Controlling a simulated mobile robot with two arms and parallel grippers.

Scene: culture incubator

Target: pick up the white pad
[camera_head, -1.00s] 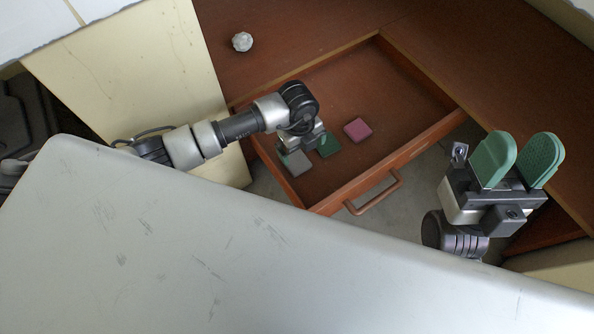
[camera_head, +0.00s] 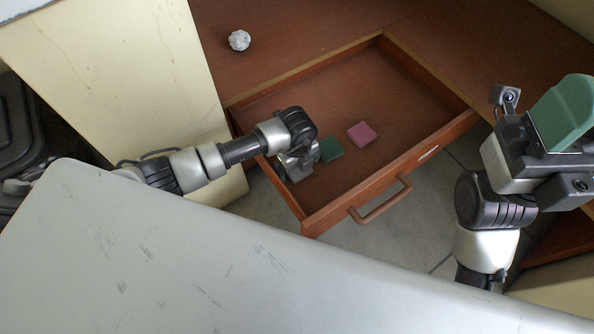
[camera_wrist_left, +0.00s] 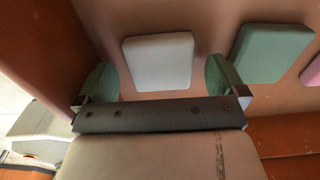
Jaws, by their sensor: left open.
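The white pad (camera_wrist_left: 158,62) lies flat on the drawer floor, centred between the fingers in the left wrist view. My left gripper (camera_wrist_left: 160,80) is open, with one green finger at each side of the pad's near part. I see a gap on both sides. In the head view my left gripper (camera_head: 297,165) is low in the drawer at its near left corner and largely hides the white pad. My right gripper (camera_head: 565,115) is at the right edge, away from the drawer, and only one green finger shows.
A green pad (camera_head: 331,150) lies just right of my left gripper, and a pink pad (camera_head: 362,134) lies beyond it. The open drawer (camera_head: 445,134) has low wooden walls and a front handle (camera_head: 382,203). A whitish lump (camera_head: 239,40) rests on the brown surface behind.

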